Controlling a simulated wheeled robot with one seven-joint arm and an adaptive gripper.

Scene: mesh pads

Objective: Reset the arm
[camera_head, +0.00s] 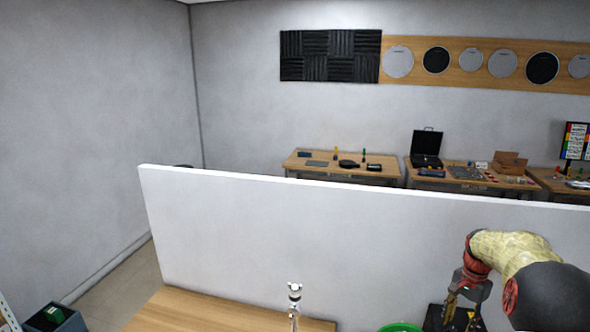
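My arm (511,250) reaches in from the lower right, with a mottled yellow link and dark and red joints. My gripper (461,315) points down at the bottom right, over or in front of a black object (436,317). Its two fingers look apart, but they are small and dark against the black object. I cannot tell if anything is between them or if they touch it.
A wooden table (180,312) lies below, with a white partition (250,235) behind it. A metal stand (294,293) rises from the table. A green round rim (400,327) is left of my gripper. A dark bin (62,322) is at the lower left.

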